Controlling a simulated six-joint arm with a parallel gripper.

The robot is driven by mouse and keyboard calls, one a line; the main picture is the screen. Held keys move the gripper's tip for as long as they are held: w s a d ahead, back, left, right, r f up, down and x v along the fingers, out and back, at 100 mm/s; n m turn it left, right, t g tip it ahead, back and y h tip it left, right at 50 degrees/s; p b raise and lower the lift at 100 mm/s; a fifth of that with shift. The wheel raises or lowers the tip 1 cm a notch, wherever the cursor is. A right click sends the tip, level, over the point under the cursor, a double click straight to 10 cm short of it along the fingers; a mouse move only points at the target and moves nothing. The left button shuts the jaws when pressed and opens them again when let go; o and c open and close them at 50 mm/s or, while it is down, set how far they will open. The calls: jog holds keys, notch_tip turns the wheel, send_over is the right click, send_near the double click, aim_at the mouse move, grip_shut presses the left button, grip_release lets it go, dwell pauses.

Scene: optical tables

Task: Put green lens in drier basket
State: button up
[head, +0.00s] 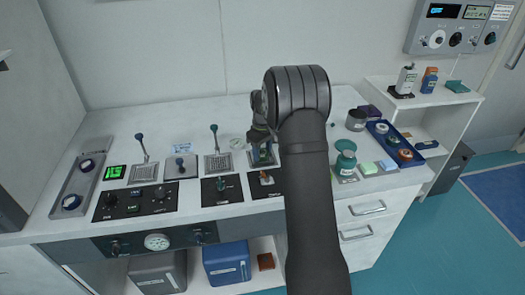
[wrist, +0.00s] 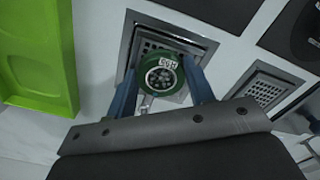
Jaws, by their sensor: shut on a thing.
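The green lens (wrist: 160,75) is a round green ring with a dark patterned centre and a small white label, seen in the wrist view. My gripper (wrist: 165,88) is shut on it, with one blue finger on each side. The lens overlaps a square metal recess with a perforated floor (wrist: 146,44); I cannot tell whether it touches that floor. In the head view my gripper (head: 262,148) is over the right-hand perforated station, and my arm hides part of it. No label shows which recess is the drier basket.
Another perforated square (wrist: 266,88) lies to the right in the wrist view, and a bright green tray (wrist: 35,55) to the left. In the head view, levers (head: 214,137) stand left of my gripper.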

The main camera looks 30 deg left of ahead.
aim_at(262, 153)
jog(key=o, duration=1)
jog(key=shift+f, duration=0.1)
notch_tip(262, 153, up, 12)
jog(key=shift+r, duration=0.2)
